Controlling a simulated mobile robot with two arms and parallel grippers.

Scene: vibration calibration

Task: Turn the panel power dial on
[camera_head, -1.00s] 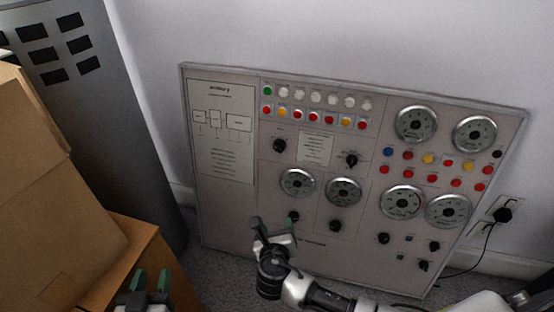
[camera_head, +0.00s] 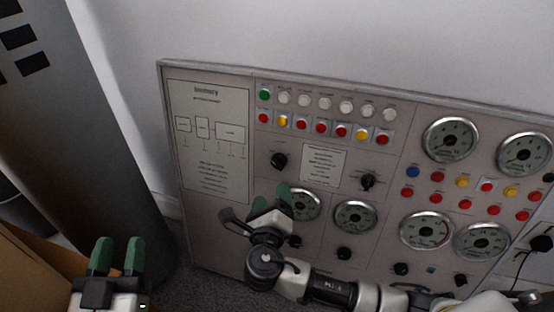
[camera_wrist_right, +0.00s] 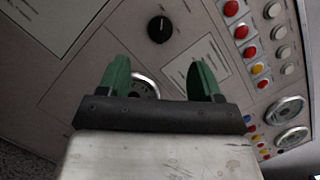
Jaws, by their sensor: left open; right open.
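The grey panel (camera_head: 222,222) leans by the wall and carries several black dials; I cannot read which is the power dial. The upper-left dial (camera_head: 278,161) shows in the right wrist view (camera_wrist_right: 160,29), beyond the fingertips, its white mark near upright there. Another dial (camera_head: 368,181) sits to its right, and more sit along the bottom. My right gripper (camera_head: 272,196) is open and empty, before the left gauge and below the upper-left dial; it also shows in the wrist view (camera_wrist_right: 160,78). My left gripper (camera_head: 118,250) is open and empty at lower left, away from the panel.
Rows of coloured buttons (camera_head: 321,127) run above the dials. Round gauges (camera_head: 355,216) sit below and at right. A grey cabinet (camera_head: 75,120) stands left of the panel, a brown box (camera_head: 35,270) at lower left. A plug and cable (camera_head: 541,243) are at far right.

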